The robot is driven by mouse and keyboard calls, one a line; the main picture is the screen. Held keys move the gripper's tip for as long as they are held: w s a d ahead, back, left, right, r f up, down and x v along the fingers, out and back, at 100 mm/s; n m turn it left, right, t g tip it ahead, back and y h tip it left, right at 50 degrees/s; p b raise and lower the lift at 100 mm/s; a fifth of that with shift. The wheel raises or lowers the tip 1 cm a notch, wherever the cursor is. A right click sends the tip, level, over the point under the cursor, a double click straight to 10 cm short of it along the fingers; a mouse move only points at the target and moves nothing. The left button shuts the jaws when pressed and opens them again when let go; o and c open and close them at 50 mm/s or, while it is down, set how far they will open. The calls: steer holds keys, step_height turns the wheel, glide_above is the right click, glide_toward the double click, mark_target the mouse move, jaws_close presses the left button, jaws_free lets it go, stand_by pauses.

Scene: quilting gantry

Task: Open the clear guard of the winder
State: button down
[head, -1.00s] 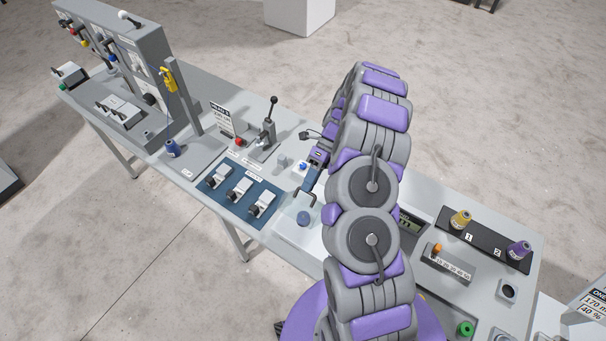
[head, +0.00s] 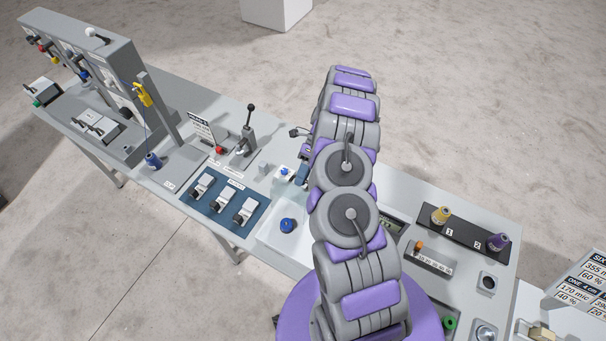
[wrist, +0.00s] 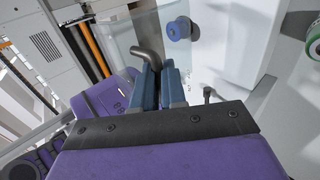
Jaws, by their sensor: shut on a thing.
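The winder is a pale box (head: 272,238) at the front middle of the bench, with a blue knob (head: 287,225) on top. My gripper (wrist: 160,70) has blue fingers shut on a grey bent handle (wrist: 148,54) in the wrist view. The clear guard (wrist: 125,32) shows there only as a faint see-through sheet beside the handle. The blue knob (wrist: 180,28) is just beyond the fingertips. In the head view my arm hides most of the gripper (head: 302,173), the handle and the guard, so I cannot tell the guard's full angle.
A blue panel with several white toggles (head: 224,200) lies left of the winder. A dark rack (head: 465,233) with yellow and purple spools is on the right.

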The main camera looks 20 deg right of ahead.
steer(key=shift+w+d+f, duration=0.25)
steer(key=shift+d, duration=0.1)
steer(key=c, duration=1.2)
jaws_free()
steer(key=shift+a+r, duration=0.1)
steer(key=shift+a, duration=0.3)
steer(key=shift+d, duration=0.2)
steer(key=shift+p+v, duration=2.15)
steer(key=shift+v, duration=3.8)
